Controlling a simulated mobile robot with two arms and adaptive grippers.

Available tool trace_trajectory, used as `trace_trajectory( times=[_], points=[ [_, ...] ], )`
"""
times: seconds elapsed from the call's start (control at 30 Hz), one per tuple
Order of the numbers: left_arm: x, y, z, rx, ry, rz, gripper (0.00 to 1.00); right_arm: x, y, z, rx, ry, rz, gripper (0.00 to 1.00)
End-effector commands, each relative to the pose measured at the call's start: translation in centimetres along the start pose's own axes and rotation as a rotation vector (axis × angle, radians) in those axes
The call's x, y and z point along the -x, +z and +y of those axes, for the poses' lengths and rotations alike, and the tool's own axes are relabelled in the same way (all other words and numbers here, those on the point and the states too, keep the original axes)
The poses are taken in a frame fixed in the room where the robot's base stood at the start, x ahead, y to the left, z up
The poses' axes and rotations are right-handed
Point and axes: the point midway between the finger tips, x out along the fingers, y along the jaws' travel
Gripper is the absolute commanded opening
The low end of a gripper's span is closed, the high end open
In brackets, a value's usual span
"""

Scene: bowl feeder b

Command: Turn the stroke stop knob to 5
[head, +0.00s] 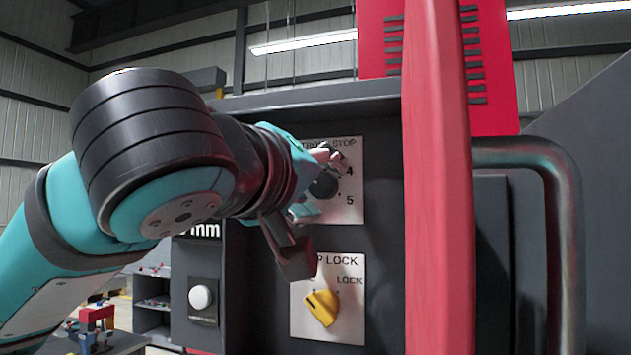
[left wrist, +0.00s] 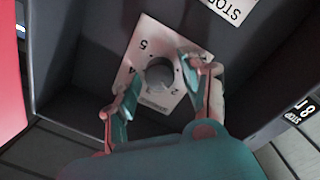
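The stroke stop knob (head: 325,186) is a dark round knob on a light plate (head: 352,205) in the head view, partly hidden by my left gripper (head: 317,184). The numbers 4 and 5 show on the plate to the knob's right. In the left wrist view the knob (left wrist: 160,74) sits between the two open fingers of my left gripper (left wrist: 158,71), with a visible gap on each side. The plate (left wrist: 150,38) shows a 5, a 4 and a 2 around the knob. I cannot tell which number the knob points to. My right gripper is not in view.
Below is a second plate (head: 350,325) with a yellow knob (head: 321,307) and the word LOCK. A white round button (head: 200,297) is at the lower left. A red upright panel (head: 440,180) and a grey bent pipe (head: 570,220) stand to the right.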

Motion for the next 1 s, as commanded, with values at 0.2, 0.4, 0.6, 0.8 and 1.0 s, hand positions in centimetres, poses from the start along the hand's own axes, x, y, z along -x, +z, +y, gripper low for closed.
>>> trace_trajectory(
  times=[0.2,0.4,0.6,0.8,1.0],
  points=[
    [0.0,0.0,0.0,0.0,0.0,0.0,0.15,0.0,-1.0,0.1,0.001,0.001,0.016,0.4],
    [0.0,0.0,0.0,-0.001,-0.001,0.0,0.0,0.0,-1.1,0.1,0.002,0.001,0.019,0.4],
    [0.0,0.0,-0.1,-0.028,-0.003,-0.001,0.0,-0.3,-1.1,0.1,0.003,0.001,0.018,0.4],
    [0.0,0.1,-0.2,-0.122,-0.008,-0.007,0.0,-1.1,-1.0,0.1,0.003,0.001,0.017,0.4],
    [0.0,0.2,-0.2,-0.286,-0.015,-0.015,0.0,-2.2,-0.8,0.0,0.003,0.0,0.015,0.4]
  ],
)
